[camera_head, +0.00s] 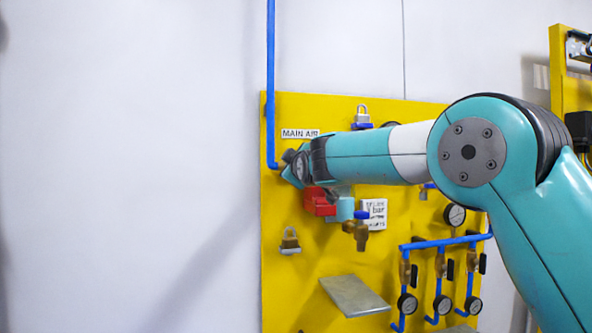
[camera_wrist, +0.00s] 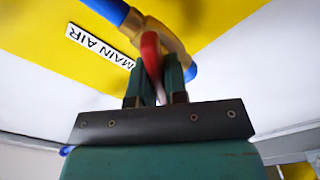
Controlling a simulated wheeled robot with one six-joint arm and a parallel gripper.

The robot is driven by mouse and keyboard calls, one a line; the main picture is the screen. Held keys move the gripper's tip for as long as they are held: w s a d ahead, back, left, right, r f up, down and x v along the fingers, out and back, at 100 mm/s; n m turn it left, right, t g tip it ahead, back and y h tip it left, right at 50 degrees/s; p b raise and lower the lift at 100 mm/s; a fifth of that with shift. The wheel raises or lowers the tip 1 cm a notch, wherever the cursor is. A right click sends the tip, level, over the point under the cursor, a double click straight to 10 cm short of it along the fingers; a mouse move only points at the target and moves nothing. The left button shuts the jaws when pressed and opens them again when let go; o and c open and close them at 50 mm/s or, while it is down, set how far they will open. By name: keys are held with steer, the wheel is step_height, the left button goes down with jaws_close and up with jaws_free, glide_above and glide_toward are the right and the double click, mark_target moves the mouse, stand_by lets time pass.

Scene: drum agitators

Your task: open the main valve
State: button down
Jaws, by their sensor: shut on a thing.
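In the wrist view the main valve has a brass body (camera_wrist: 160,36) on a blue pipe, beside the "MAIN AIR" label (camera_wrist: 98,45). Its red handle (camera_wrist: 151,50) reaches down between the two green fingers of my gripper (camera_wrist: 154,78), which are shut on it. In the head view the same label (camera_head: 300,133) is near the top left of the yellow board. There my wrist covers the valve and I cannot make out the fingertips.
The yellow board (camera_head: 285,295) carries a blue pipe (camera_head: 271,80), a red part (camera_head: 318,201), a brass fitting (camera_head: 357,234), padlocks (camera_head: 290,241) and several gauges (camera_head: 455,215). A grey shelf (camera_head: 354,296) juts out low. The wall at left is bare.

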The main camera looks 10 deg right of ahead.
steer(key=n, duration=0.3)
steer(key=shift+a+f+n+b, duration=0.1)
steer(key=shift+f+n+b, duration=0.05)
steer(key=shift+n+b, duration=0.2)
steer(key=shift+f+n, duration=0.1)
steer(key=shift+n, duration=1.75)
steer(key=c, duration=1.1)
jaws_free()
steer(key=shift+c, duration=0.2)
steer(key=s+b, duration=0.7)
steer(key=s, duration=1)
steer(key=shift+s+b, duration=0.2)
steer(key=shift+b, duration=0.15)
